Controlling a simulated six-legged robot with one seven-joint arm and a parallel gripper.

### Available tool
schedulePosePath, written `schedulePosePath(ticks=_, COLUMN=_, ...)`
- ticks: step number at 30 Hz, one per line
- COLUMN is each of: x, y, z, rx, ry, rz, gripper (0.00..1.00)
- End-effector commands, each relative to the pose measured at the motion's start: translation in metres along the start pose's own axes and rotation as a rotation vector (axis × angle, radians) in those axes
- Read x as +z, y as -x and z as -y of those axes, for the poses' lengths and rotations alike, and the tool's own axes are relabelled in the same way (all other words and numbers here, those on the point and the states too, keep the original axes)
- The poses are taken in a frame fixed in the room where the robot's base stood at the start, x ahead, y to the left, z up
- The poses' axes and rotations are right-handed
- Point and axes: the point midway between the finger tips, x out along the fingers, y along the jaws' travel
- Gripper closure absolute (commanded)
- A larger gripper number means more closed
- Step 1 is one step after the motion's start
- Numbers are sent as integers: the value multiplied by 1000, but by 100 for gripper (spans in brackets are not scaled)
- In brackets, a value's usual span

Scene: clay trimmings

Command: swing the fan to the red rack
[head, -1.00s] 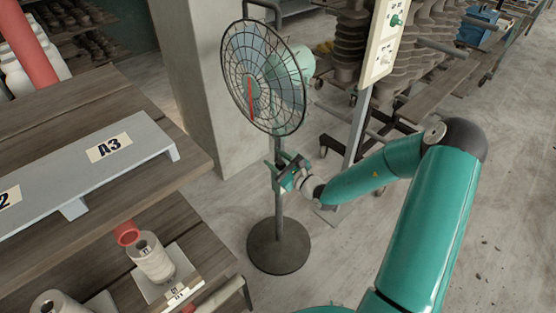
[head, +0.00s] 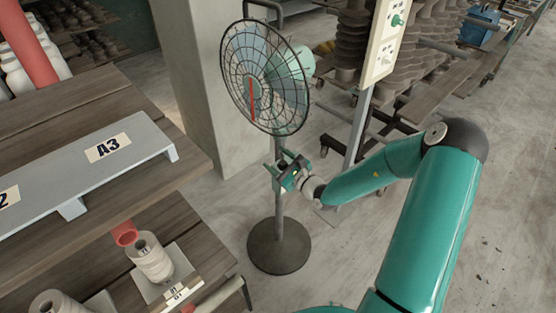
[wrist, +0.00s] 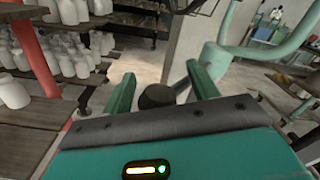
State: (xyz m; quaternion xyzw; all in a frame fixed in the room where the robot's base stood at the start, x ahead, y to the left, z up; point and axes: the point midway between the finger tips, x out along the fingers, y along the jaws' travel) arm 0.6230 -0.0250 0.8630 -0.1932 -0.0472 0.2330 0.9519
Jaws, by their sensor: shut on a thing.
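The fan (head: 262,80) stands on a grey pole with a round dark base (head: 279,246). It has a dark wire cage, a pale green motor housing and a red strip on the front. Its face points to the left and toward the head camera. My gripper (head: 284,168) is at the pole just below the cage. In the wrist view my gripper (wrist: 160,92) is shut on a dark rounded knob (wrist: 157,97) between its green fingers. The red rack (head: 27,45) shows as a red post at the upper left. Its red post (wrist: 38,60) also shows in the wrist view.
A concrete pillar (head: 195,90) stands behind the fan. A sign panel (head: 384,45) and brown pottery carts are to the right. The floor around the base is clear.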

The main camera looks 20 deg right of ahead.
Motion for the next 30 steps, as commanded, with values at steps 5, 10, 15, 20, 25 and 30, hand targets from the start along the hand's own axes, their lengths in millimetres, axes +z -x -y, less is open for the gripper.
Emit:
schedulePosePath(ticks=5, x=-3, y=11, z=-4, rx=7, ry=-5, rz=-9, gripper=47)
schedulePosePath(ticks=10, x=-3, y=42, z=-2, rx=5, ry=-4, rz=-11, gripper=47)
schedulePosePath(ticks=15, x=-3, y=80, z=-2, rx=2, ry=-5, rz=-10, gripper=47)
schedulePosePath(ticks=20, x=-2, y=112, z=-1, rx=0, ry=-4, rz=-7, gripper=47)
schedulePosePath(ticks=25, x=-1, y=133, z=0, rx=0, ry=-1, rz=-3, gripper=47)
schedulePosePath(ticks=30, x=0, y=139, z=0, rx=-1, ry=-1, rz=-1, gripper=47)
